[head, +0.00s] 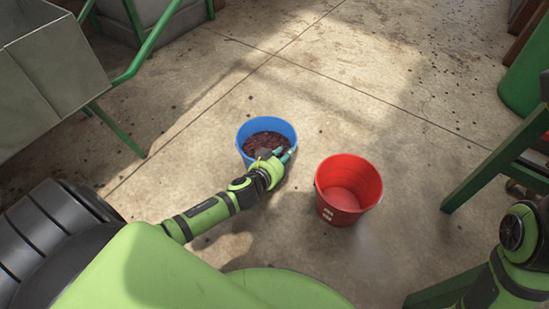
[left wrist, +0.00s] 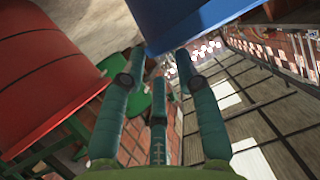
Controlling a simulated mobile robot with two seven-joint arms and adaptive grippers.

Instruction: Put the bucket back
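A blue bucket (head: 282,128) stands on the concrete floor, holding dark reddish-brown contents. A red bucket (head: 350,202) stands to its right and nearer to me; it looks empty inside. My left gripper (head: 280,154) is at the near right side of the blue bucket, by its rim. In the left wrist view, the fingers (left wrist: 160,62) are spread apart, with the blue bucket (left wrist: 200,20) just beyond the tips and the red bucket (left wrist: 45,70) at the left. Nothing shows clamped between the fingers; I cannot tell whether they touch the blue bucket. My right gripper is out of view.
A grey metal hopper (head: 45,75) on a green frame stands at the upper left. A green stand (head: 500,160) is at the right, with a green drum (head: 525,80) behind it. The floor beyond the buckets is clear apart from scattered dark bits.

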